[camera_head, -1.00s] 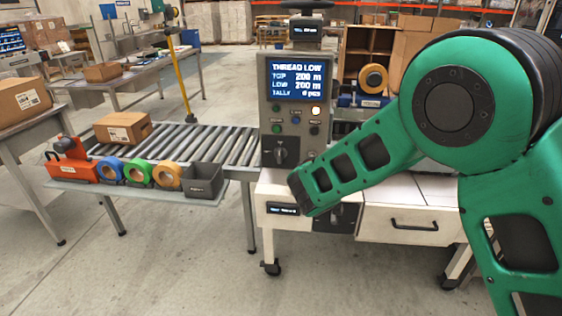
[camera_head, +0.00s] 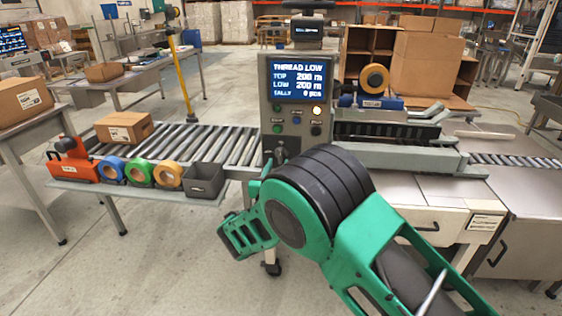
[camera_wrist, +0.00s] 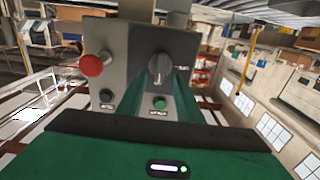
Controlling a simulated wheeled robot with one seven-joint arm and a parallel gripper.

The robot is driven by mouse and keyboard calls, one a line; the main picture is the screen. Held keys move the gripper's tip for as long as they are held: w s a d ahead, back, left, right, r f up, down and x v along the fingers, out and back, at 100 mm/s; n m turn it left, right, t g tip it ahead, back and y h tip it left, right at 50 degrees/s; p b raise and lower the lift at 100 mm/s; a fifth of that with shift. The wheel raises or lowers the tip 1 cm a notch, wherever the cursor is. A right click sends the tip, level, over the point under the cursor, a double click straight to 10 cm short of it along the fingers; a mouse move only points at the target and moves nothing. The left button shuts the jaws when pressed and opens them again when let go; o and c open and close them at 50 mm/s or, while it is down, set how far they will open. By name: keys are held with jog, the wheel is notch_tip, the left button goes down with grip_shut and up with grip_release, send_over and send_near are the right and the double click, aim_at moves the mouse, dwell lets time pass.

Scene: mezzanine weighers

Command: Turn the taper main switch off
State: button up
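The taper's grey control panel (camera_head: 297,100) stands at centre in the head view, its screen lit with "THREAD LOW". A black rotary switch (camera_head: 281,151) sits low on it, partly covered by my arm. Green parts of my gripper (camera_wrist: 155,108) reach up toward the knob. Contact cannot be told. The fingertips are hidden in the head view, and their opening is unclear.
A roller conveyor (camera_head: 190,142) with a carton (camera_head: 124,127) runs left of the panel. Its front shelf holds an orange tool (camera_head: 75,161), several tape rolls and a grey bin (camera_head: 204,181). A tape head (camera_head: 375,90) stands right of the panel. Floor at front left is clear.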

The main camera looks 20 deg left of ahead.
aim_at(280, 157)
jog(key=shift+x, duration=2.2)
grip_shut()
